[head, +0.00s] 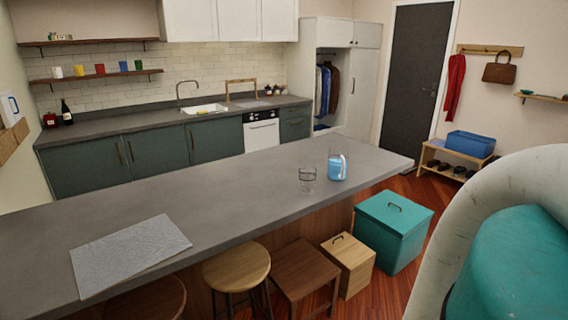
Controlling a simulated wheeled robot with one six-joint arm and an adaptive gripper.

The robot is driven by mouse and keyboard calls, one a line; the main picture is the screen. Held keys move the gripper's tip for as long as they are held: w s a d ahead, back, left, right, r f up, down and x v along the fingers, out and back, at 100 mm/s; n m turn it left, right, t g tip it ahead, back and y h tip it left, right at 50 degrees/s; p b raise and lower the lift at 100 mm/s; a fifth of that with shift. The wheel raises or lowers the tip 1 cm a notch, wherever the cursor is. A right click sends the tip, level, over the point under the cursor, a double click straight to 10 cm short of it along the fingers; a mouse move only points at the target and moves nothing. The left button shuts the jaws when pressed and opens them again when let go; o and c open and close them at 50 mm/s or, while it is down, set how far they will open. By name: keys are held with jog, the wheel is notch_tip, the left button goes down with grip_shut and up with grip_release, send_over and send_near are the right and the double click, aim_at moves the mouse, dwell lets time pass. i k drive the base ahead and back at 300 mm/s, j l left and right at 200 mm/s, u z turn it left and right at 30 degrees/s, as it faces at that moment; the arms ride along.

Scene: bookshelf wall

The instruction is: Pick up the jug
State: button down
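A light blue jug (337,168) with a pale handle stands upright on the grey island counter (230,190), near its right end. A clear glass vessel (307,177) stands just left of it, apart from it. Another white and blue jug-like item (8,109) is at the far left edge, on a wooden wall shelf and partly cut off. My gripper is not in view. A large part of my arm fills the right side of the picture, and no part of it touches the jug.
A pale mat (130,254) lies on the island's left part. Stools (237,268), a wooden box (348,262) and a teal lidded box (393,228) stand along the island's near side. A back counter (150,120) runs behind.

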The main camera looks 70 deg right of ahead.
aim_at(338, 154)
jog(key=z, duration=2)
